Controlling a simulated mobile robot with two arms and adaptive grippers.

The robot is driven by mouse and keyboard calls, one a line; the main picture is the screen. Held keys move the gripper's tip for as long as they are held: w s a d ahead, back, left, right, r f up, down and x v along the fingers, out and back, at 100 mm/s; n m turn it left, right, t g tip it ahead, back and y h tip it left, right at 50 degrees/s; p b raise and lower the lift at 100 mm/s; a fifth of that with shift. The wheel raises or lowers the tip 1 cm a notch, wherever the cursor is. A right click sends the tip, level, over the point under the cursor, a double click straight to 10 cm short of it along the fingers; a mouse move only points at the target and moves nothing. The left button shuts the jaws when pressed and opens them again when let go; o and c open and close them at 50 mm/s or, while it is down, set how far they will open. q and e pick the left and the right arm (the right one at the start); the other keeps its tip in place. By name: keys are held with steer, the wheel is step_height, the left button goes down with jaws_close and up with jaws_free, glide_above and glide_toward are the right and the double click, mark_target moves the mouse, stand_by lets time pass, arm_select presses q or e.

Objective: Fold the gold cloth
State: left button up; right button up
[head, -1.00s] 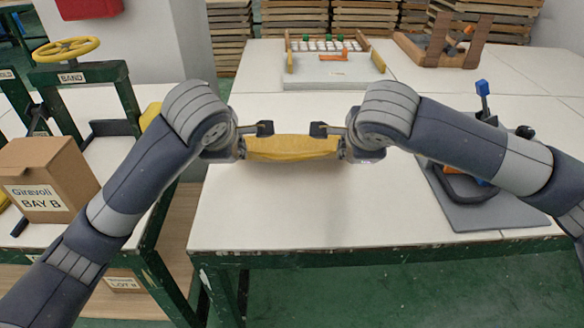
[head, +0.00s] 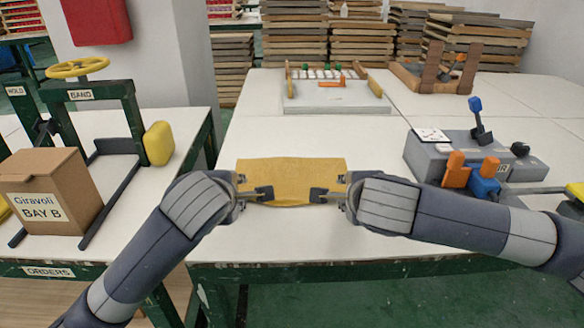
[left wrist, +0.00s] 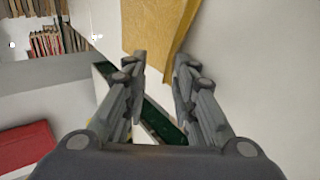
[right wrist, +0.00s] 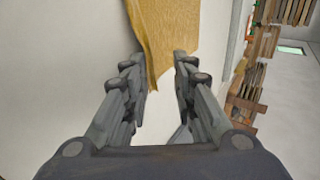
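The gold cloth (head: 291,172) lies on the white table as a wide, short rectangle, its near edge toward me; I cannot tell how many layers it has. My left gripper (head: 258,188) is at its near left corner and my right gripper (head: 327,188) at its near right corner. In the right wrist view, the right fingers (right wrist: 165,53) are apart, with a cloth (right wrist: 160,25) corner reaching between the tips. The fingers hide parts of the near edge.
A grey fixture (head: 440,160) with blue and orange parts stands to the right. A tray (head: 335,100) with green pieces stands behind the cloth. A cardboard box (head: 50,190) and a green frame (head: 105,90) are on the left bench. White tabletop is free behind the cloth.

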stand_by(0.3)
